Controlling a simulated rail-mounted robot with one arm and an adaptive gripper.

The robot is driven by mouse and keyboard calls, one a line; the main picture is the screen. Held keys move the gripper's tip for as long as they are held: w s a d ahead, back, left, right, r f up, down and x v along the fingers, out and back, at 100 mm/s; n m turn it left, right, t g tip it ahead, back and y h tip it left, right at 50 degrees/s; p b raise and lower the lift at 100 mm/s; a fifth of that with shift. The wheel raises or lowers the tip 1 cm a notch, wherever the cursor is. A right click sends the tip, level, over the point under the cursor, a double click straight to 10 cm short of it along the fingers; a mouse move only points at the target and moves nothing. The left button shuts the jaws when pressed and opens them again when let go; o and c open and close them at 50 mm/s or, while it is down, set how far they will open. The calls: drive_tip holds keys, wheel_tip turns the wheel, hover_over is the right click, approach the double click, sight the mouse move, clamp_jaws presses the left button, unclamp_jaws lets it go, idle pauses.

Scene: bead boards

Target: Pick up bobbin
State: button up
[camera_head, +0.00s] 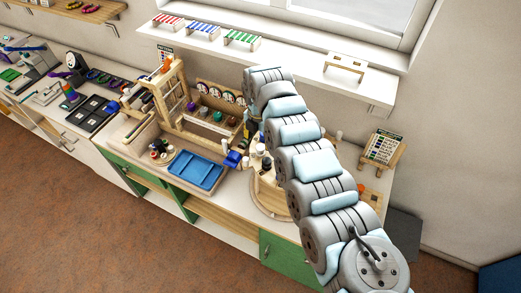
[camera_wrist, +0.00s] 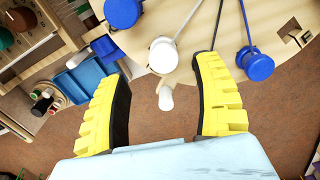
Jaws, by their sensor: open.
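In the wrist view, several bobbins on cords hang over a pale wooden board (camera_wrist: 215,20). A white bobbin (camera_wrist: 163,53) lies between my fingertips, slightly beyond them. A blue bobbin (camera_wrist: 123,11) is at the upper left and another blue bobbin (camera_wrist: 258,66) is to the right, outside the right finger. A smaller white piece (camera_wrist: 166,98) shows below the white bobbin, between the fingers. My gripper (camera_wrist: 162,70) is open, with no finger visibly closed on a bobbin. In the head view my arm hides most of the gripper and part of the round wooden board (camera_head: 266,206).
A blue tray (camera_head: 195,170) sits left of the board on the bench, with a wooden frame (camera_head: 168,100) behind it. A small group of round pieces (camera_head: 160,151) stands beside the tray. A picture card stand (camera_head: 383,147) is at the right. A wall shelf (camera_head: 300,65) runs behind.

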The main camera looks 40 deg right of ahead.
sight(260, 147)
drive_tip(key=shift+s+d+f+p, duration=0.1)
drive_tip(key=shift+f+p, duration=0.15)
drive_tip(key=shift+f, duration=0.75)
drive_tip(key=shift+s+a+f+p, duration=0.1)
drive_tip(key=shift+f+p, duration=0.1)
drive_tip(key=shift+f, duration=0.75)
drive_tip(key=shift+s+d+f+p, duration=0.1)
drive_tip(key=shift+f+p, duration=0.15)
drive_tip(key=shift+f, duration=0.75)
clamp_jaws()
